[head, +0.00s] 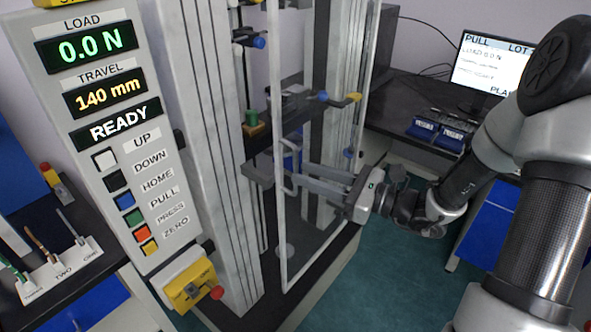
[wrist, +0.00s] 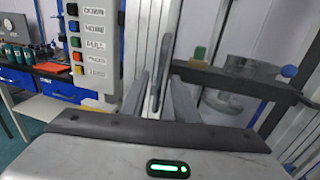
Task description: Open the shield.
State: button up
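The shield (head: 281,225) is a clear panel in a pale upright frame on the front of the test machine in the head view, and it looks closed. Its upright loop handle (head: 284,158) is on the frame's edge; it also shows in the wrist view (wrist: 160,75). My gripper (head: 297,172) reaches in from the right at the handle's height. In the wrist view, my gripper's two fingers (wrist: 160,92) are apart, one on each side of the handle, with a visible gap. I cannot tell whether either finger touches it.
The control panel (head: 112,130) reads 0.0 N, 140 mm and READY. A yellow box with a red button (head: 190,290) is below it. A specimen rack (head: 62,270) stands at left. A monitor (head: 490,68) and blue items (head: 438,132) are on the desk at right. Green floor lies between.

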aim_at(295, 191)
jog(key=shift+x, duration=1.9)
grip_shut()
